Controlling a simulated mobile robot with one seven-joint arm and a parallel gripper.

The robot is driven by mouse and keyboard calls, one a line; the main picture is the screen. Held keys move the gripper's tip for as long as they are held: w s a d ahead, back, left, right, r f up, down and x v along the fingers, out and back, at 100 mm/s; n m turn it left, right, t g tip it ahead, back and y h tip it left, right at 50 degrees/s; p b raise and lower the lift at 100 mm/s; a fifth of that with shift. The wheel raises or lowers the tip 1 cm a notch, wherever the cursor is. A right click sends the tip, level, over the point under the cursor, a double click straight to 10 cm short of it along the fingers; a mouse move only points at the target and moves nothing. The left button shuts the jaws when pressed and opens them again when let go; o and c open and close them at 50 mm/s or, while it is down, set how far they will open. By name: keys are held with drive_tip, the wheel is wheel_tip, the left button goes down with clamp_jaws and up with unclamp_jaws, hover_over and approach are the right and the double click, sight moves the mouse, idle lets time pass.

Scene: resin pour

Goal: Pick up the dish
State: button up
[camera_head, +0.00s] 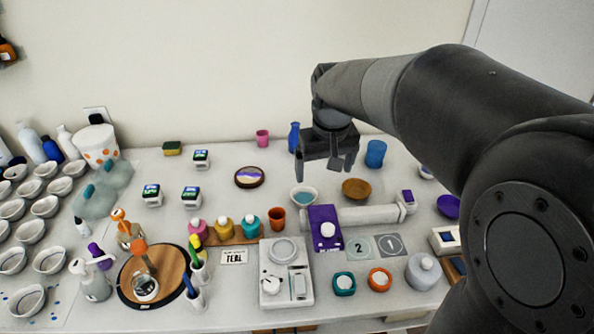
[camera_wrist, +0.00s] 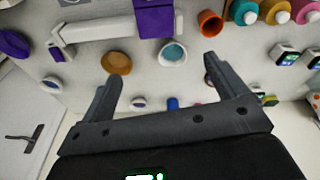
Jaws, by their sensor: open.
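A small white dish with teal inside (camera_head: 304,196) stands on the table behind the purple block. It also shows in the wrist view (camera_wrist: 172,52), just beyond and between my fingertips. A brown bowl (camera_head: 356,189) stands to its right; in the wrist view the bowl (camera_wrist: 116,62) is near the left fingertip. My gripper (camera_head: 325,170) is open and empty, held above the back of the table with its fingers pointing down. In the wrist view its fingers (camera_wrist: 160,70) are spread wide apart. Neither finger appears to touch the dish.
A purple block (camera_head: 325,240) with a white knob and a white pipe-like bar (camera_head: 368,214) lie close in front. An orange cup (camera_head: 277,218), a blue bottle (camera_head: 294,137) and a blue cup (camera_head: 375,153) stand nearby. Several white bowls (camera_head: 45,207) fill the left side.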

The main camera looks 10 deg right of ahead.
drive_tip(key=w+a+f+n+g, duration=0.15)
drive_tip(key=w+a+f, duration=0.25)
drive_tip(key=w+f, duration=0.55)
approach(304, 194)
drive_tip(key=shift+s+a+f+g, duration=0.2)
drive_tip(key=shift+s+a+f, duration=0.1)
drive_tip(key=shift+s+f, duration=0.25)
drive_tip(key=shift+s+a+f+g, duration=0.15)
drive_tip(key=shift+s+a+f, duration=0.2)
drive_tip(key=shift+f, duration=0.3)
drive_tip(key=f, duration=0.3)
drive_tip(key=d+f, duration=0.1)
drive_tip(key=f, duration=0.1)
drive_tip(key=shift+f, duration=0.3)
drive_tip(key=c, duration=1)
drive_tip(key=shift+r, duration=0.15)
